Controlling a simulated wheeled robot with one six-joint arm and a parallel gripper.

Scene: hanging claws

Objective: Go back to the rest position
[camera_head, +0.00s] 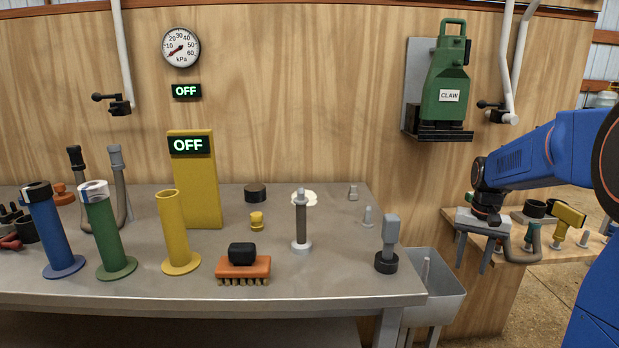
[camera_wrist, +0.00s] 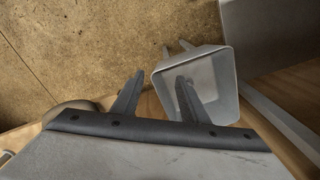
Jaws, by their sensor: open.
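My gripper (camera_head: 493,252) is at the right of the head view, at the end of my blue arm. Its two grey fingers point down and stand apart, with nothing between them. It is to the right of the grey bench and in front of the small wooden shelf. In the wrist view the open fingers (camera_wrist: 156,98) show above a grey bin (camera_wrist: 222,78) and the brown floor. The gap between them is empty.
The grey bench (camera_head: 330,285) holds blue, green and yellow cylinders, an orange brush (camera_head: 243,268) and several small parts. The wooden shelf (camera_head: 565,258) holds a yellow tool (camera_head: 569,216) close to my gripper.

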